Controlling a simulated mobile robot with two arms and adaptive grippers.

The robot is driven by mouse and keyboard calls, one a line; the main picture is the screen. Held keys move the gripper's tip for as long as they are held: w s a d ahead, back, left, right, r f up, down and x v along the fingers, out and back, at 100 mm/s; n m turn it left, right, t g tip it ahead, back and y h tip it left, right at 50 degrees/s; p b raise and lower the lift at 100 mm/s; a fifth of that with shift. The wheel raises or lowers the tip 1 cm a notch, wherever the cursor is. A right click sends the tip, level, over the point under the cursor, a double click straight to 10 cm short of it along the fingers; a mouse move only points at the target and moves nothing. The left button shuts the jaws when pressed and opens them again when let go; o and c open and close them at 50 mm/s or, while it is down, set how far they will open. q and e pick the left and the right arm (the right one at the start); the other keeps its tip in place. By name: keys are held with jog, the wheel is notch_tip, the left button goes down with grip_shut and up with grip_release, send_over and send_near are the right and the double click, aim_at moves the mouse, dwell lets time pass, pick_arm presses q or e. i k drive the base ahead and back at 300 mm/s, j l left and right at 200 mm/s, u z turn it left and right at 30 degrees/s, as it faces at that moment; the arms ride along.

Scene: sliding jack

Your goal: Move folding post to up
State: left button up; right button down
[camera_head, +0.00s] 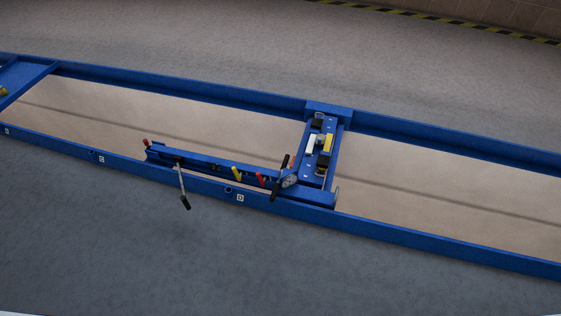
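A blue sliding jack carriage (310,181) spans the two rails near the middle. A long blue beam (205,165), which looks like the folding post, lies low along the inner side of the front rail. It reaches left from the carriage's near end and is not upright. A silver lever with a black grip (185,203) hangs over the front rail by the beam's left part. A black handle (275,189) and a round gauge (290,181) are at the beam's right end. Small red and yellow handles (237,173) stick up along it. Neither of my grippers is in view.
A long blue front rail (430,241) and back rail (200,92) run across the view. Another blue crosspiece (30,82) is at the far left. The grey floor (100,240) in front is clear. A yellow-black stripe (440,20) lies far back.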

aim_at(286, 177)
jog(key=i+u, duration=0.2)
jog(key=i, duration=0.35)
jog(key=i+l+u, duration=0.2)
jog(key=i, duration=0.3)
jog(key=i+l+u, duration=0.2)
jog(key=i, duration=0.35)
